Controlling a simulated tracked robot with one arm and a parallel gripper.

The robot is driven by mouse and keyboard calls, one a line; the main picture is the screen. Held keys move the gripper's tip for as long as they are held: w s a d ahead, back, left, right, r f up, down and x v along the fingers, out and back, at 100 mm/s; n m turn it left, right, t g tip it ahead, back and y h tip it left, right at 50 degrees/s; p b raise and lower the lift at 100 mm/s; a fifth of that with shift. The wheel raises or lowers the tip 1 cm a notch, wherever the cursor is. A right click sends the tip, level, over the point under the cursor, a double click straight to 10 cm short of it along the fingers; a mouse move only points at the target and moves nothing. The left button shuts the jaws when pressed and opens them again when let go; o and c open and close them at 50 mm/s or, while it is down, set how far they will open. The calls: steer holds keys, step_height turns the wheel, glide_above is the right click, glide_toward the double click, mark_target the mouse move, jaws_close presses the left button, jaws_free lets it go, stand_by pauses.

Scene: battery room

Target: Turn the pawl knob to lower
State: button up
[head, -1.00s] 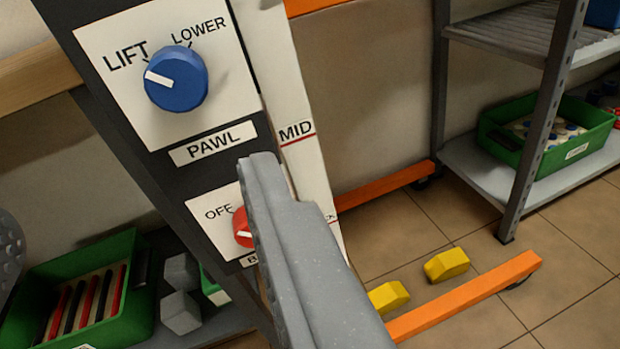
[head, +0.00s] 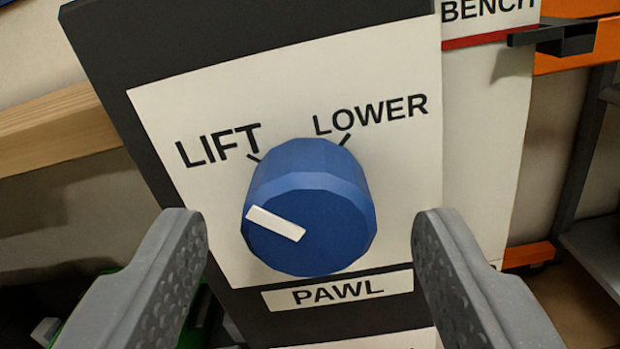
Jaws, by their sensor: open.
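The blue pawl knob (head: 310,215) sits on a white plate (head: 390,170) on a dark panel, above a label reading PAWL (head: 338,292). Its white pointer (head: 276,223) points to the left and slightly up, on the LIFT side. The word LIFT (head: 218,146) is at the knob's upper left and LOWER (head: 371,115) at its upper right, each with a short black tick. My gripper (head: 310,225) is open, with one grey finger on either side of the knob. Clear gaps show between both fingers and the knob, and nothing is held.
A white strip marked BENCH (head: 488,10) with a red line stands right of the panel, with a black bracket (head: 553,38) and orange frame (head: 578,60) beyond. A wooden beam (head: 60,130) runs behind on the left.

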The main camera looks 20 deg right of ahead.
steer(key=shift+w+d, duration=0.2)
steer(key=shift+w, duration=0.15)
steer(key=c, duration=1)
